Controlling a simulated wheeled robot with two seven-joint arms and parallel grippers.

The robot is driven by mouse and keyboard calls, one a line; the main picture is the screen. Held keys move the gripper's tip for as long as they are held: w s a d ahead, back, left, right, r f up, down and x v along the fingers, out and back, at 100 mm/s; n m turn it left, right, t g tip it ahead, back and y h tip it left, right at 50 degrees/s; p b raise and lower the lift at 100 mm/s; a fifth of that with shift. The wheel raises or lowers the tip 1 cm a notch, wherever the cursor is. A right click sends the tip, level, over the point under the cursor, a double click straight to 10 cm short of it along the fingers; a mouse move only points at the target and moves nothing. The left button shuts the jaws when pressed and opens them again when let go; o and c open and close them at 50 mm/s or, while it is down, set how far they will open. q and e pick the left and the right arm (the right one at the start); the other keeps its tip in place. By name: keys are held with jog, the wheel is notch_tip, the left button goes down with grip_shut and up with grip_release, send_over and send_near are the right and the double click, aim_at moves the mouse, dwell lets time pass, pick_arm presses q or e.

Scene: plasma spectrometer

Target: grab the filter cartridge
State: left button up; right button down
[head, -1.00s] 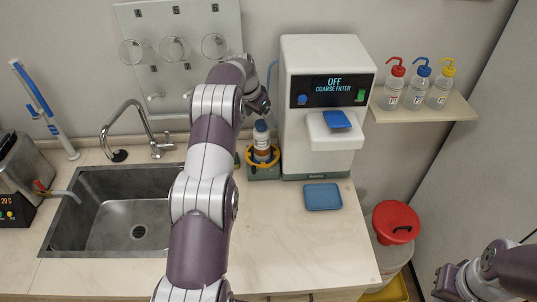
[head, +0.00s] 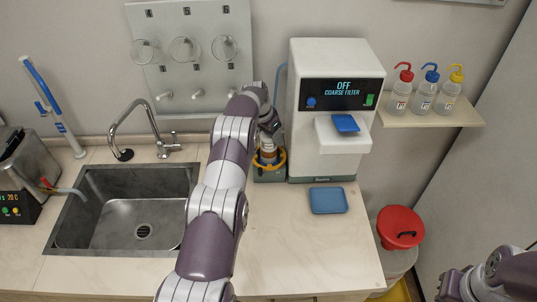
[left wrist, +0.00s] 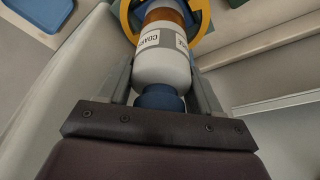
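The filter cartridge (head: 267,154) stands in a holder with a yellow ring (head: 270,168), left of the white machine. In the left wrist view the cartridge (left wrist: 163,62) shows a blue cap, a white labelled body and a brown section inside the ring. My left gripper (head: 268,129) is over its top, with one finger on each side of the white body. The fingers lie very close to it; whether they press on it I cannot tell. My right gripper (head: 452,287) is at the bottom right, away from the cartridge; its fingers are not clear.
The white machine (head: 305,130) reads "OFF COARSE FILTER" and stands close to the right of the holder. A blue tray (head: 328,200) lies before it. A sink (head: 95,240) is at left. Wash bottles (head: 424,93) stand on a shelf. The front counter is mostly clear.

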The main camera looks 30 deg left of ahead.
pick_arm(q)
grip_shut()
jog(key=shift+w, duration=0.15)
jog(key=shift+r, duration=0.1)
